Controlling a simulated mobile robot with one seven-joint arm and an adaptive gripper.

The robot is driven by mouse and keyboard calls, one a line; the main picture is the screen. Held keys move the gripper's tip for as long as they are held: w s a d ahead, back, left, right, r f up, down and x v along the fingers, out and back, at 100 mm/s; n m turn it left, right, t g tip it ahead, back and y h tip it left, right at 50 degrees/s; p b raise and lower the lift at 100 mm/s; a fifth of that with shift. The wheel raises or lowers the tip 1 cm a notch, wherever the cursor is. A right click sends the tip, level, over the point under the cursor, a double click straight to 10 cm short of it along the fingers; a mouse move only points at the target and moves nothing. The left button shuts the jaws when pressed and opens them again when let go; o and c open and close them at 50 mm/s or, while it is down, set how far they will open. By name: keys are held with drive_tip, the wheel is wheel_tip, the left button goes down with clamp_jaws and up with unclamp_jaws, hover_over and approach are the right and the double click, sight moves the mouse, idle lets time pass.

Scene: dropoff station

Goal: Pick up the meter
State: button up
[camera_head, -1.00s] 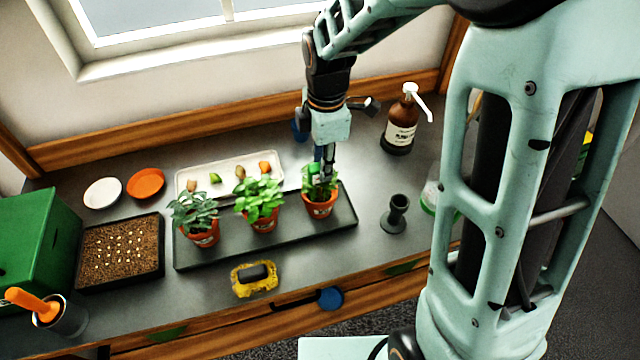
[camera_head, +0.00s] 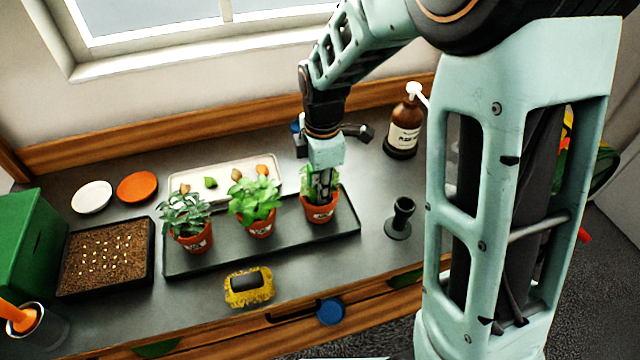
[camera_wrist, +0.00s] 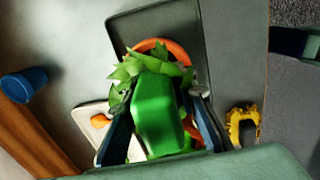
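The meter (camera_wrist: 158,108) is a bright green, box-shaped head in the wrist view, upright among the leaves of a potted plant. That plant is the right-hand one of three in the head view, in a terracotta pot (camera_head: 320,212); the pot's orange rim (camera_wrist: 178,48) shows behind the leaves in the wrist view. My gripper (camera_wrist: 162,125) is open, with one dark finger on each side of the meter. In the head view my gripper (camera_head: 322,190) points down over this pot and hides the meter. The meter's lower part is hidden.
The pots stand in a dark tray (camera_head: 225,258). A pale tray (camera_head: 202,169) lies behind, a brown pump bottle (camera_head: 405,125) back right, and a black tamper-like stand (camera_head: 400,218) to the right. A yellow sponge brush (camera_head: 248,287) lies in front. Bare counter shows around the black stand.

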drive_tip(key=shift+c, duration=0.6)
clamp_jaws()
drive_tip(key=shift+r, duration=0.15)
